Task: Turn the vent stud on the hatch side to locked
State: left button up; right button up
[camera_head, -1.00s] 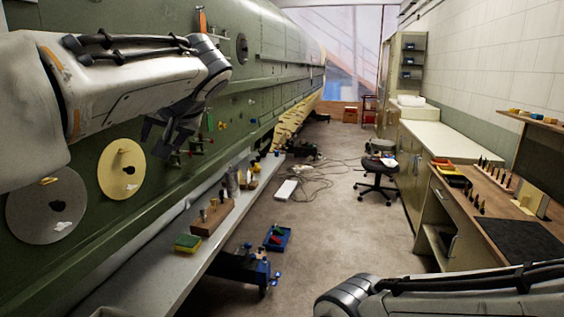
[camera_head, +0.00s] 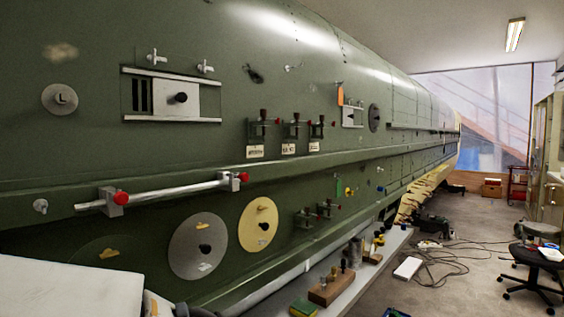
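A vent panel (camera_head: 207,101) with dark slots and a black knob (camera_head: 181,97) sits on the green fuselage side at upper left. Two pale wing-shaped studs stand above it, a left one (camera_head: 157,57) and a right one (camera_head: 205,67). Both handles look roughly level; I cannot read any lock marking. Another stud (camera_head: 40,206) is at the far left, below the panel. I cannot tell which side is the hatch side. Part of my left arm shows at the bottom left, below the studs. Neither gripper is in view.
A silver rail (camera_head: 165,192) with red-ended brackets sticks out below the panel. A grey disc (camera_head: 185,260) and a yellow disc (camera_head: 250,238) with black knobs are lower down. Several red-knobbed clamps (camera_head: 263,129) are to the right. A shelf (camera_head: 352,290) carries small tools.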

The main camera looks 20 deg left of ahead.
aim_at(153, 58)
jog(key=u, duration=1.2)
jog(key=k, duration=0.5)
jog(key=z, duration=1.75)
jog(key=i, duration=1.05)
jog(key=u, duration=2.15)
